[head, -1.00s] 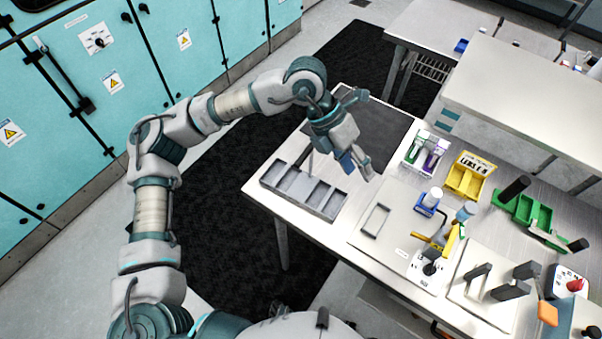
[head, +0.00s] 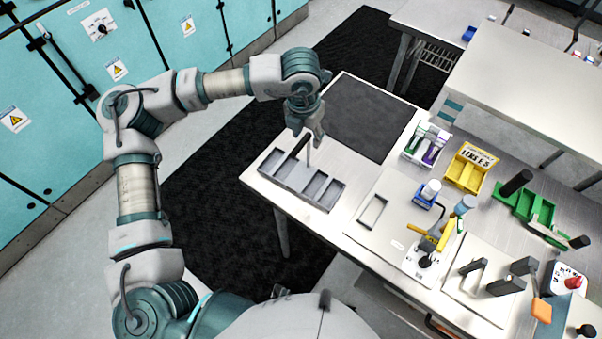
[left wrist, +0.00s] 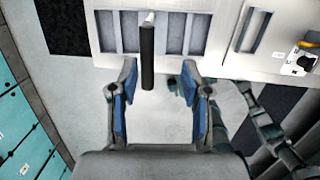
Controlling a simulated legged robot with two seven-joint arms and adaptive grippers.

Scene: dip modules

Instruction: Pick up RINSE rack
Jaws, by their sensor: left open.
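A grey compartment tray (head: 325,208) sits at the table's near left corner. A thin pale post (head: 308,153) rises from its middle and carries a dark bar-shaped grip (head: 297,149). I cannot read a RINSE label on it. My left gripper (head: 311,137) is open just above this handle, fingers pointing down. In the left wrist view the black grip (left wrist: 147,58) stretches between the two blue-padded fingers of my left gripper (left wrist: 158,78), nearer the left finger and apart from both. The tray (left wrist: 172,50) shows beyond it. My right gripper is out of view.
A dark mat (head: 368,120) lies bare behind the tray. To the right stand a grey frame (head: 361,212), a white holder (head: 418,152), a yellow box (head: 463,174) and a green rack (head: 525,211). A raised shelf (head: 535,85) borders the back right.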

